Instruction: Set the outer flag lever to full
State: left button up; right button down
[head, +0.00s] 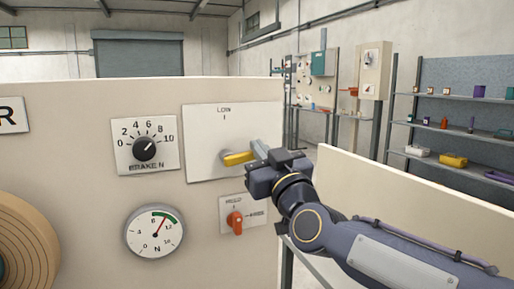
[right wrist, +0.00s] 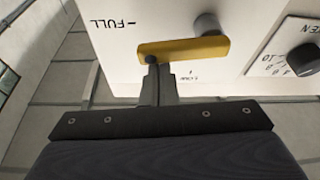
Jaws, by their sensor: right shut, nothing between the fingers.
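The yellow lever (head: 238,158) is on a white plate (head: 203,140) on the cream panel. It points right from its hub in the head view. The plate is marked LOW at the top. The right wrist view shows the lever (right wrist: 185,48) upside down, pointing left on the side of the FULL mark (right wrist: 115,22). The LOW mark (right wrist: 195,77) is below it there. My right gripper (head: 258,149) is shut and empty, at the lever's free end. Its fingertips (right wrist: 154,68) meet the lever's LOW-side edge, apparently touching. My left gripper is not in view.
A black dial (head: 144,149) is left of the lever plate. A gauge (head: 155,232) and an orange knob (head: 235,222) are below. A brown roll (head: 30,245) is at lower left. A low cream wall (head: 400,200) stands right, with shelves (head: 455,95) behind.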

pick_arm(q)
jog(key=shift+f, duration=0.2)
pick_arm(e)
jog(key=shift+d+f, duration=0.1)
jog(key=shift+f, duration=0.35)
notch_tip(320, 180, up, 4)
jog(key=r+p, duration=0.1)
jog(key=p, duration=0.2)
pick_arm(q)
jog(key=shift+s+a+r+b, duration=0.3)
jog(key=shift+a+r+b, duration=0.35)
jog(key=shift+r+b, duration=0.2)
pick_arm(e)
jog(key=f+v, duration=0.1)
jog(key=v, duration=0.9)
jog(key=shift+f, duration=0.1)
